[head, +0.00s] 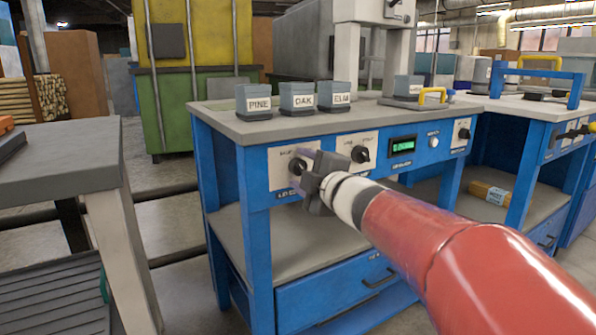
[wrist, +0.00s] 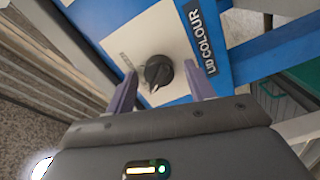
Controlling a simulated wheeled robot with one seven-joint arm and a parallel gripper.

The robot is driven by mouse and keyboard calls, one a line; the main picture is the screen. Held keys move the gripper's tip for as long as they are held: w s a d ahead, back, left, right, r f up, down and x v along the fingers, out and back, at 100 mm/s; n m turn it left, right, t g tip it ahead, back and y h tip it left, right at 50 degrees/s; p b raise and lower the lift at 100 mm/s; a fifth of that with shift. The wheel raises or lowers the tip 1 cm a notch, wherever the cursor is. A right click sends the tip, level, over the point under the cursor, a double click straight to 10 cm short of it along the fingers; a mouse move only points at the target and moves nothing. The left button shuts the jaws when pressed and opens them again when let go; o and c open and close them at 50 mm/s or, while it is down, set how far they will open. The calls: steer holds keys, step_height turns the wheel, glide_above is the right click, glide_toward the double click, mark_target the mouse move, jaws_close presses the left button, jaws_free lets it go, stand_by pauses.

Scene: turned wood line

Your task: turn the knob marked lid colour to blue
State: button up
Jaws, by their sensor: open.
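The knob marked lid colour (wrist: 158,71) is a round black dial on a cream plate (wrist: 140,38). A dark label reading LID COLOUR (wrist: 203,42) sits beside the plate in the wrist view. The knob's pale pointer line aims toward the gripper body; the position words on the plate are too small to read. My gripper (wrist: 158,95) is open, with one finger on each side of the knob and a gap on both sides. In the head view my gripper (head: 310,173) is in front of the left plate (head: 281,168) on the blue bench, partly hiding it.
Boxes labelled PINE (head: 257,101), OAK (head: 298,99) and ELM (head: 341,98) stand on the grey bench top (head: 226,119). Right of my gripper are a second knob (head: 360,154), a green display (head: 402,145) and another knob (head: 464,133). A grey table (head: 60,157) stands at left.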

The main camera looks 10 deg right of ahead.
steer(key=p+v, duration=0.1)
steer(key=v, duration=0.7)
steer(key=s+d+f+m+g+h+p, duration=0.2)
steer(key=s+d+m+g+h+p, duration=0.4)
steer(key=m, duration=0.8)
steer(key=s+a+f+m+g+p, duration=0.2)
steer(key=s+a+f, duration=0.2)
steer(key=s, duration=0.3)
steer(key=s+a+f+m+g+p, duration=0.2)
steer(key=s+a+f+g, duration=0.1)
steer(key=s, duration=0.5)
steer(key=shift+s+a+f+m+g+p, duration=0.2)
steer(key=shift+a+f+m+g+p, duration=0.1)
steer(key=shift+a+f, duration=0.3)
steer(key=shift+r, duration=0.15)
